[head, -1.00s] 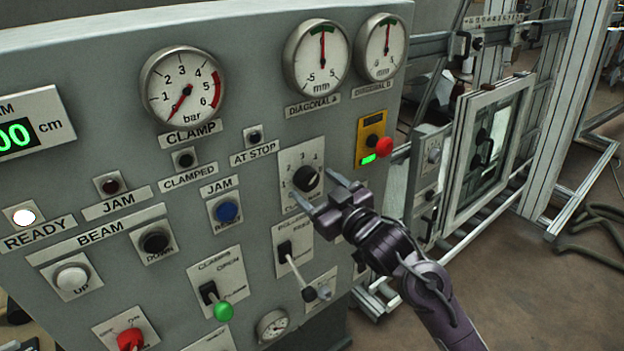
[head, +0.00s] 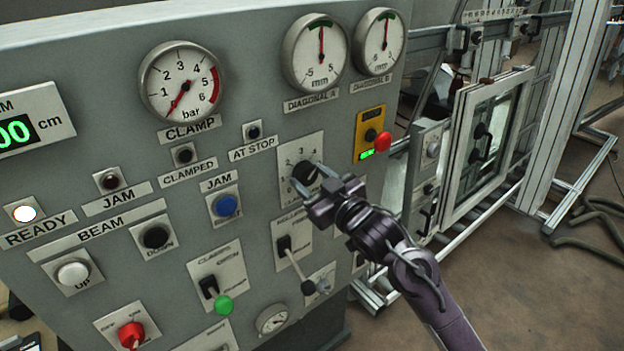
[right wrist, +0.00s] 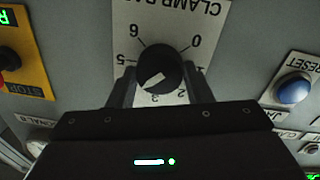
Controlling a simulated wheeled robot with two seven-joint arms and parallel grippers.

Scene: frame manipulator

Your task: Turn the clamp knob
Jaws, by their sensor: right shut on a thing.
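The clamp knob (head: 304,172) is a black round knob on a white numbered plate on the grey panel. In the head view my right gripper (head: 307,182) is at it and partly covers the knob and plate. In the right wrist view the knob (right wrist: 160,70) sits between the two dark fingers of my right gripper (right wrist: 160,84), which are shut on its sides. Its white pointer mark (right wrist: 155,81) points to the lower left, and the numbers appear upside down. The clamp gauge (head: 182,82) has its red needle at the low end. My left gripper is out of view.
A lever with a black ball (head: 307,287) is just below the knob, and a green-tipped lever (head: 223,304) is lower left. A blue button (head: 225,205) is left of it. A yellow box with a red button (head: 382,141) is to the right.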

